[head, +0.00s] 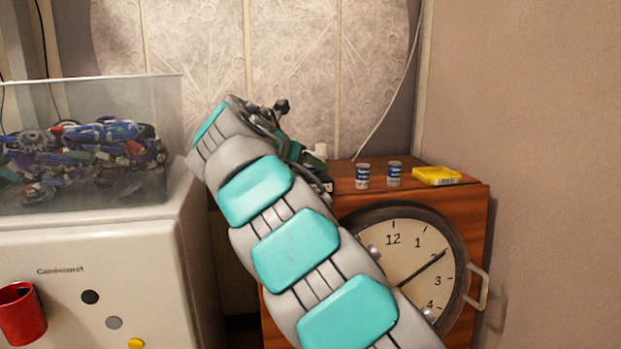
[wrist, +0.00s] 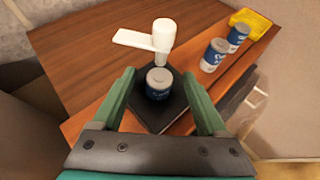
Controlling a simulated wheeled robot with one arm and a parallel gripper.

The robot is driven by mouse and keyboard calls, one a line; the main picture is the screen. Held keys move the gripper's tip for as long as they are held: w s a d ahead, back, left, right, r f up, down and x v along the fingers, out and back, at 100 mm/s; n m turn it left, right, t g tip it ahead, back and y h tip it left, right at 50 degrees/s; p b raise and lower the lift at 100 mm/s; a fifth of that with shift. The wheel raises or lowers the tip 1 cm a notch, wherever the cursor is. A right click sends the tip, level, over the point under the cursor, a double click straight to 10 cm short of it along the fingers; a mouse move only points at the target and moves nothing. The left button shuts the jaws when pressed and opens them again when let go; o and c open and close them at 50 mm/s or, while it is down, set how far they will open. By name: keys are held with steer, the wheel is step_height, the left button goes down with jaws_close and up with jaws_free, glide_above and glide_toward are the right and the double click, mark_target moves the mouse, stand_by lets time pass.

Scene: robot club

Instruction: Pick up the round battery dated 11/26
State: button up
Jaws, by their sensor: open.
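Several round batteries with blue and white labels stand upright on the wooden cabinet top. One battery (wrist: 158,84) stands on a black square base (wrist: 150,117), between the two green fingers of my gripper (wrist: 159,74) in the wrist view. My gripper is open, with a gap on each side of that battery. Two other batteries, the nearer (wrist: 214,55) and the farther (wrist: 238,38), stand to the right; the head view shows this pair too (head: 362,176) (head: 394,174). No date is readable on any label. In the head view my arm hides most of the gripper.
A white post with a flat arm (wrist: 163,36) rises just behind the battery between my fingers. A yellow box (head: 437,176) lies at the cabinet's right. The cabinet top's left part is clear.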

steer(key=shift+c, duration=0.3)
jaws_close()
stand_by(0.3)
